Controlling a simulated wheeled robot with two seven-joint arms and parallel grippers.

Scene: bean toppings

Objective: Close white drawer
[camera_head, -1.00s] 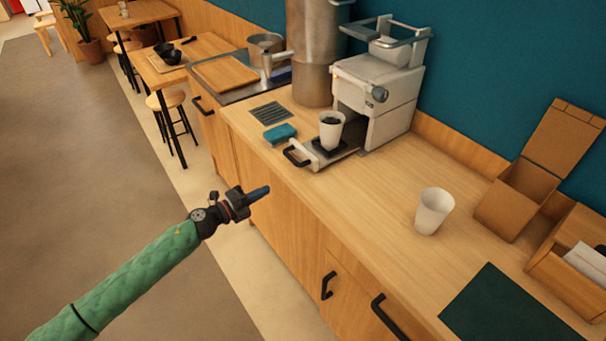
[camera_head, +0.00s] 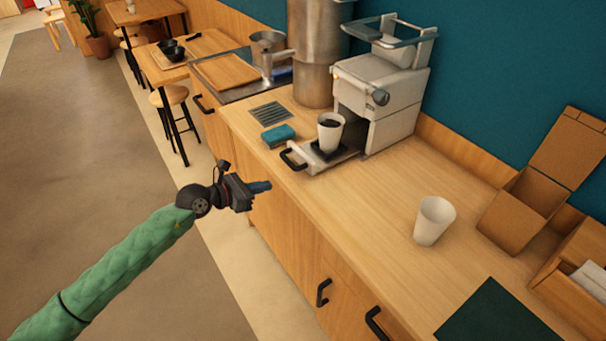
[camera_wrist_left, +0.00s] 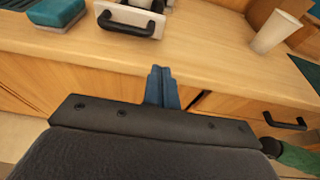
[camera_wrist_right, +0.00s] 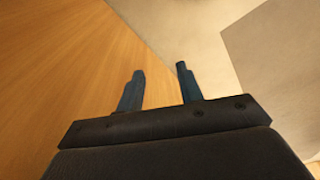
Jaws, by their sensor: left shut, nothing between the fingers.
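The white drawer (camera_head: 314,164) sticks out from the white machine (camera_head: 375,100) on the counter, with a black handle (camera_head: 293,160) at its front. A white cup with dark contents (camera_head: 329,133) stands on it. In the left wrist view, the drawer front (camera_wrist_left: 141,18) and its handle (camera_wrist_left: 126,24) are at the top, beyond my fingertips. My left gripper (camera_head: 262,187) is shut and empty, in front of the counter edge and apart from the handle. My right gripper (camera_wrist_right: 160,72) is open and empty; it faces a wooden surface and pale floor, and is not in the head view.
A teal sponge (camera_head: 278,135) lies left of the drawer. An empty white cup (camera_head: 434,220) stands to the right on the counter. Brown boxes (camera_head: 517,205) and a dark green mat (camera_head: 490,315) are farther right. The counter between drawer and empty cup is clear.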

